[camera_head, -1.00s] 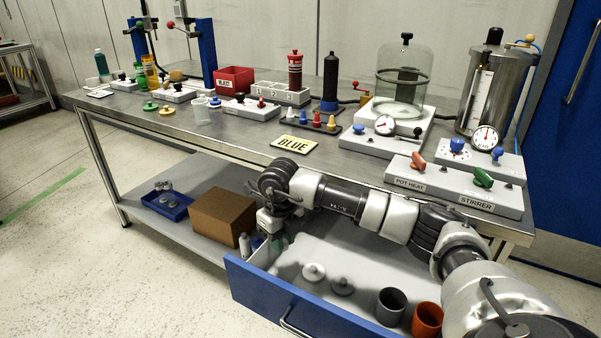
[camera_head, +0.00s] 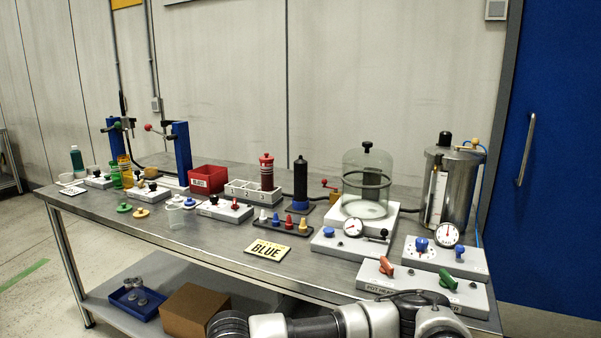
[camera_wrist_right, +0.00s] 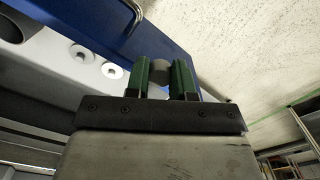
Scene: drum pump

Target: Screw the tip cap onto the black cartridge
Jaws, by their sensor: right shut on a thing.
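The black cartridge (camera_head: 300,182) stands upright on a blue-based stand on the bench. Coloured nozzle-shaped tips, white, blue, red and yellow, stand in a dark rack (camera_head: 283,226) in front of it. I cannot tell which part is the tip cap. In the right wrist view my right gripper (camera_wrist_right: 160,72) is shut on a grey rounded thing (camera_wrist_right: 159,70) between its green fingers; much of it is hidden. In the head view only my right arm shows at the bottom, well below and in front of the cartridge. My left gripper is not in view.
A yellow BLUE plate (camera_head: 267,250) lies before the rack. A red cartridge (camera_head: 266,171) stands in a grey holder left of the black one. A glass bell jar (camera_head: 367,180) stands to its right.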

